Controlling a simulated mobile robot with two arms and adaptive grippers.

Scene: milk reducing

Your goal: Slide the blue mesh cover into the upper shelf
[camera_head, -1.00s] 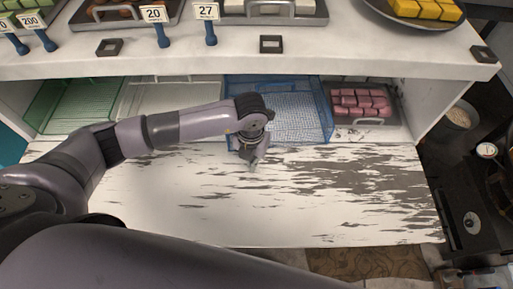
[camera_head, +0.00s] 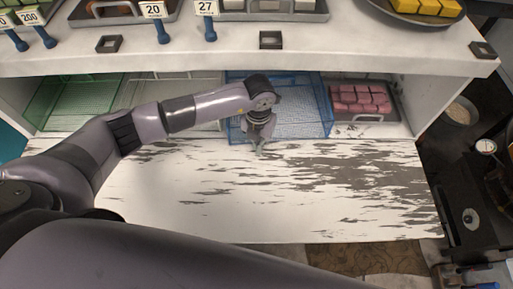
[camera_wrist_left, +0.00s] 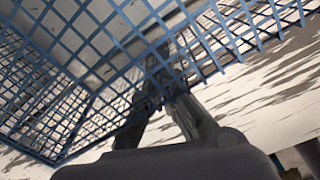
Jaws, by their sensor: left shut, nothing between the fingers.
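The blue mesh cover (camera_head: 300,112) sits in the shelf opening under the counter, between a white tray and a tray of pink blocks. My left gripper (camera_head: 258,150) is shut and empty at its front edge, pointing down near the worn white board. In the left wrist view the blue mesh (camera_wrist_left: 70,70) fills the left and top, and the gripper fingers (camera_wrist_left: 165,75) show close up behind its bars. I cannot tell whether they touch it. My left arm hides the cover's left part in the head view. My right gripper is not in view.
A green mesh cover (camera_head: 75,100) stands at the far left of the shelf. The tray of pink blocks (camera_head: 362,100) is right of the blue cover. The worn white board (camera_head: 270,205) in front is clear. The counter (camera_head: 330,58) overhangs the shelf.

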